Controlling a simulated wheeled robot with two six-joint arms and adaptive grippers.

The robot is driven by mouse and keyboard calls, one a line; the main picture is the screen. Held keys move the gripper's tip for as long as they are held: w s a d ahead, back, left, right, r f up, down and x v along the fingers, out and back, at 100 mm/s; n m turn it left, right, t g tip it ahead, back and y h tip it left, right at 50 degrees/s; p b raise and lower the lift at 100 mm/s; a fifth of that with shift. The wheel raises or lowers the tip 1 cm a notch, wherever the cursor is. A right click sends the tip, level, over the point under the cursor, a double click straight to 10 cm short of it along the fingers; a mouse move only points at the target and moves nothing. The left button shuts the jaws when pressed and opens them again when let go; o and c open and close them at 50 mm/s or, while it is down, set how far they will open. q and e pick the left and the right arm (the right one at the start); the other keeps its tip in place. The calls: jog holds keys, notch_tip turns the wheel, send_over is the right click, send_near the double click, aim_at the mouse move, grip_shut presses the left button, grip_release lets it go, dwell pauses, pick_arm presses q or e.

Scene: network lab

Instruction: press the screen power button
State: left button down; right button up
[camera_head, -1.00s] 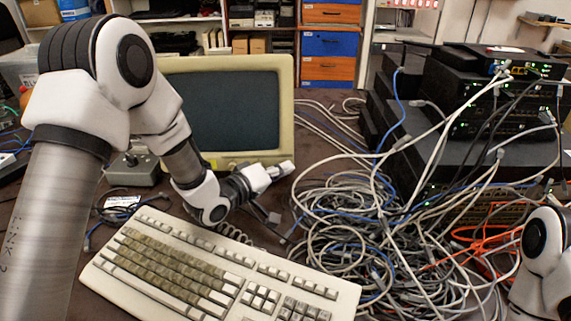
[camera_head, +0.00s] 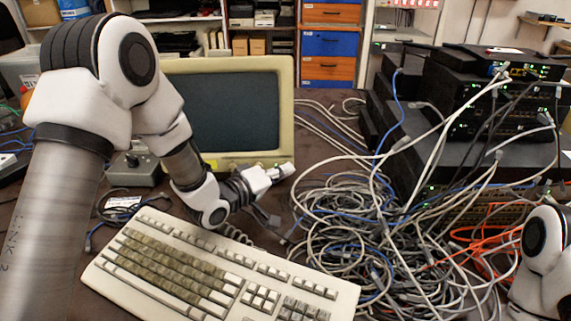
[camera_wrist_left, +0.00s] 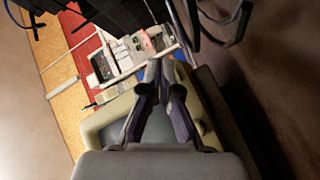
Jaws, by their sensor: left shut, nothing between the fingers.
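The screen is a beige monitor with a dark glass (camera_head: 236,112), standing behind the keyboard; its beige casing also shows in the left wrist view (camera_wrist_left: 97,122). My left gripper (camera_head: 288,170) is shut and empty, its tips near the lower right corner of the monitor's front. In the left wrist view its two fingers (camera_wrist_left: 163,68) lie together across the casing. I cannot tell whether they touch it. The power button is not clearly visible in the head view; my gripper covers part of the lower bezel. My right arm shows at the right edge, but its gripper is out of view.
A beige keyboard (camera_head: 215,268) lies in front of the monitor. A large heap of tangled cables (camera_head: 350,225) lies to the right of my left gripper. Stacked black network devices (camera_head: 480,120) stand at the right. A grey joystick box (camera_head: 137,170) is left of the monitor.

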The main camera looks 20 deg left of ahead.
pick_arm(q)
jog(key=shift+s+d+r+p, duration=0.15)
jog(key=shift+s+d+r, duration=0.15)
jog(key=shift+s, duration=0.6)
jog(key=shift+s+d+r+p, duration=0.15)
jog(key=shift+s+d+r, duration=0.15)
jog(key=shift+s, duration=0.6)
jog(key=shift+s+d+r+p, duration=0.15)
jog(key=shift+s+d+r, duration=0.15)
jog(key=shift+s, duration=0.6)
